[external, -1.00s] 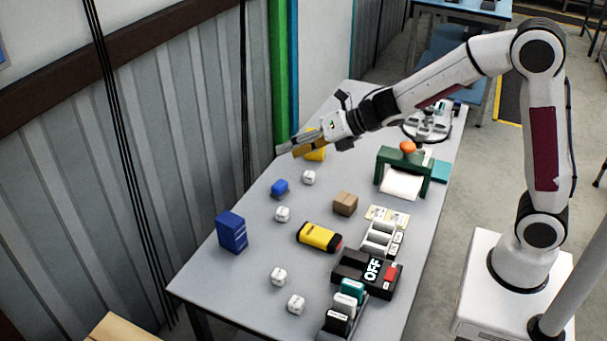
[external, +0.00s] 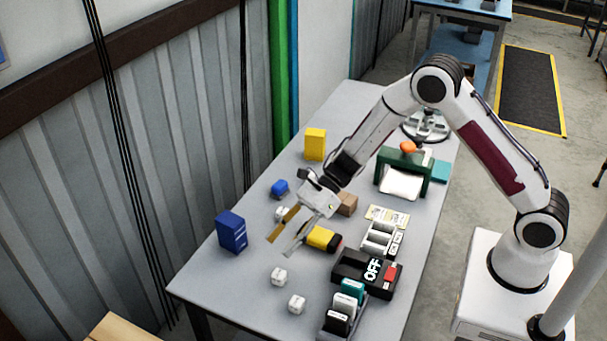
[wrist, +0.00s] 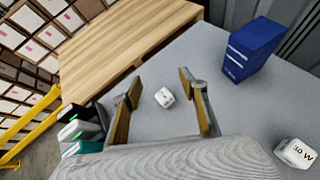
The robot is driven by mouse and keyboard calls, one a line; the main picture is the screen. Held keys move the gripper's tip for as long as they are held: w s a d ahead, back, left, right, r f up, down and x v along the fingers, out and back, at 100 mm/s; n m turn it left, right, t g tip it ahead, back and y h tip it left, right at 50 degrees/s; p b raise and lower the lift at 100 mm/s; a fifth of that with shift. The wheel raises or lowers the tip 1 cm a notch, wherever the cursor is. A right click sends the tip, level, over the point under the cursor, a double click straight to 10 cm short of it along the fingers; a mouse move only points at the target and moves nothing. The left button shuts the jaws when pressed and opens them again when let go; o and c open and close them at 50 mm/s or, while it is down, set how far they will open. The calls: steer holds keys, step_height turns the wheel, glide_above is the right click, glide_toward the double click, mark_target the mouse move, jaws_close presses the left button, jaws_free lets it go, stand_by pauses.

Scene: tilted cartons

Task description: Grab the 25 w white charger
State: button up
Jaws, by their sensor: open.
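Several white charger cubes stand on the grey table. One cube (wrist: 165,97) lies between my fingers in the wrist view, beyond the gripper; its label is too small to read. Another cube (wrist: 295,153) at the lower right of that view reads "30 W". In the external view, two cubes (external: 279,277) (external: 297,305) stand near the front of the table, and one (external: 281,214) is partly behind my gripper. My gripper (external: 279,247) is open and empty above the table, fingers pointing down and toward the front left. It also shows in the wrist view (wrist: 159,82).
A dark blue box (external: 231,232) stands left of my gripper. A black OFF switch box (external: 367,273), a rack of boxes (external: 343,312) and a brown box (external: 347,203) are to the right. A yellow box (external: 315,144) stands farther back.

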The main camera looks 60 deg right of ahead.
mark_target(298, 298)
steer(key=s+a+f+n+g+y, duration=0.1)
steer(key=s+f+n, duration=0.1)
steer(key=s+f+n+g+y, duration=0.1)
steer(key=s+f+n+g, duration=0.1)
steer(key=s, duration=0.1)
steer(key=s+a+f+n+g, duration=0.1)
steer(key=s+f+n, duration=0.1)
steer(key=s, duration=0.1)
steer(key=shift+a+f+g+y, duration=0.2)
steer(key=shift+a+g+y, duration=0.1)
steer(key=shift+a+y, duration=0.1)
steer(key=shift+x, duration=1.25)
steer(key=shift+f, duration=0.1)
steer(key=shift+x, duration=2.6)
steer(key=shift+s+f, duration=0.1)
steer(key=c, duration=1.2)
